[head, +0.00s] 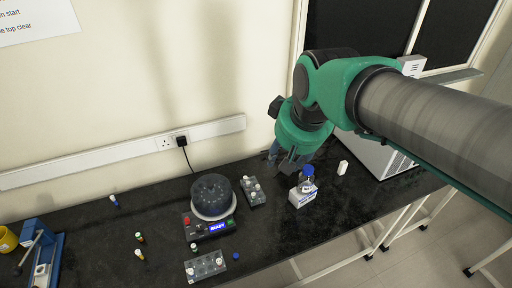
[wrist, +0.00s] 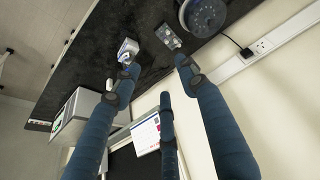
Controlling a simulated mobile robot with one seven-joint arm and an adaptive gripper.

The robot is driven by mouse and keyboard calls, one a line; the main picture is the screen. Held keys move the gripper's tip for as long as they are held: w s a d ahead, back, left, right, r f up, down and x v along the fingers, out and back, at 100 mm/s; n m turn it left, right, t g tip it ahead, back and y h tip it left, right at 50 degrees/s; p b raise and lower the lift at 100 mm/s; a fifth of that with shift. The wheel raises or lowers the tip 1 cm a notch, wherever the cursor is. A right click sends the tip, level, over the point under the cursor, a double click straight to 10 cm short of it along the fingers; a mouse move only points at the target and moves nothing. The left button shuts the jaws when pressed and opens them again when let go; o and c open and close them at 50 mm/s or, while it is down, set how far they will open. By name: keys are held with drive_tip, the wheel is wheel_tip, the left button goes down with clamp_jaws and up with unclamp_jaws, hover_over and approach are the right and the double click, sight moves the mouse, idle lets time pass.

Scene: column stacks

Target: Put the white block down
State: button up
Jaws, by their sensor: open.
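A small white block (head: 343,168) stands upright on the dark bench, right of a blue-capped bottle. In the wrist view, a small pale shape beside the left finger looks like the same white block (wrist: 109,84), partly hidden. My gripper (head: 285,158) is over the back of the bench, left of the block and apart from it. In the wrist view my gripper (wrist: 157,66) has its blue fingers spread with nothing held between them.
The blue-capped bottle (head: 308,177) stands close in front of my gripper. A centrifuge-like device (head: 212,197) and vial racks (head: 253,192) (head: 206,266) are to the left. A large white appliance (head: 378,155) stands right of the block. The wall is close behind.

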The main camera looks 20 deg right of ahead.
drive_tip(key=s+a+f, duration=0.1)
drive_tip(key=s+a, duration=0.3)
drive_tip(key=s, duration=0.4)
drive_tip(key=shift+s+a+f+t+y, duration=0.2)
drive_tip(key=shift+f+t+y, duration=0.1)
drive_tip(key=shift+t, duration=0.1)
idle(0.8)
